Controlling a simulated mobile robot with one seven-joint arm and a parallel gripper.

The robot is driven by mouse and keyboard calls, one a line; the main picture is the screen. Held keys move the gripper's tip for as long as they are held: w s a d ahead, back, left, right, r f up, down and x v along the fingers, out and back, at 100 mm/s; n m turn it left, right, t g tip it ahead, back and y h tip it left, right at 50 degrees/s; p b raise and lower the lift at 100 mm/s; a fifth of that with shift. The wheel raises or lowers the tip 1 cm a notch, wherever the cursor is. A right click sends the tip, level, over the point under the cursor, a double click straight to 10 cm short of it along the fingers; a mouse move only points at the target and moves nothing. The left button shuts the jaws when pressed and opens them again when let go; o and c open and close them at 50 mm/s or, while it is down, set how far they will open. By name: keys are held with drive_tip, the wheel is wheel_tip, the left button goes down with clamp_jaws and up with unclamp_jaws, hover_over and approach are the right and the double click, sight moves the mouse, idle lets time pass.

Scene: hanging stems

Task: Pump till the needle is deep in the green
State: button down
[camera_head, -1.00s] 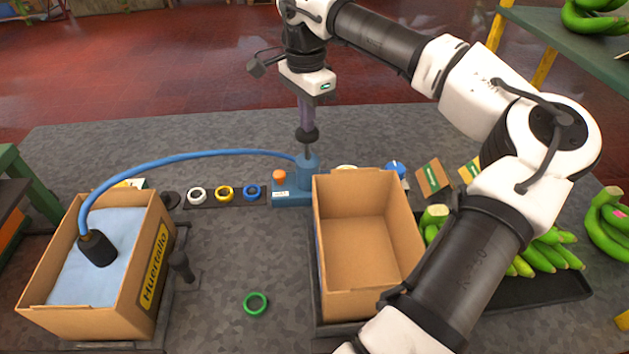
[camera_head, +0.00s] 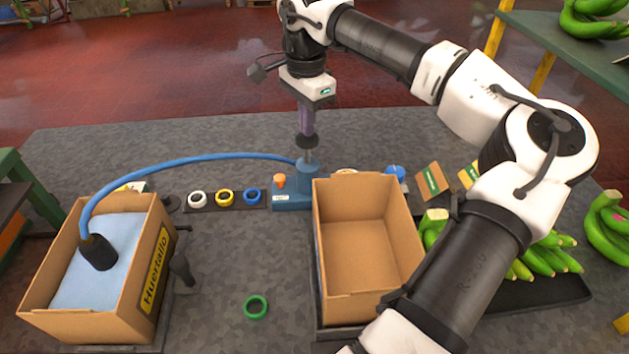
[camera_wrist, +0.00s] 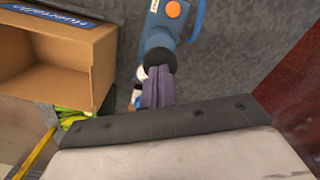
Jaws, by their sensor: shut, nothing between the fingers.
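A blue hand pump (camera_head: 308,178) stands at the middle of the table behind the empty box, with a black knob (camera_head: 307,142) on its plunger rod. My gripper (camera_head: 306,128) is shut and sits upright just over the knob, seemingly touching it. In the wrist view the purple fingers (camera_wrist: 157,92) are together over the blue pump body (camera_wrist: 172,25). A blue hose (camera_head: 190,160) runs from the pump to a black nozzle (camera_head: 98,252) on the blue bag in the left box. The gauge needle cannot be made out in either view.
An empty cardboard box (camera_head: 322,245) stands right in front of the pump. The Huertallo box (camera_head: 150,285) is at left. White, yellow and blue rings lie on a strip (camera_head: 212,200); a green ring (camera_head: 256,306) lies in front. Green bananas (camera_head: 550,255) are at right.

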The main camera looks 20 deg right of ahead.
idle(0.3)
drive_tip(key=shift+f+b, duration=1.15)
drive_tip(key=shift+f, duration=0.5)
drive_tip(key=shift+r+p, duration=1.25)
drive_tip(key=shift+r, duration=0.45)
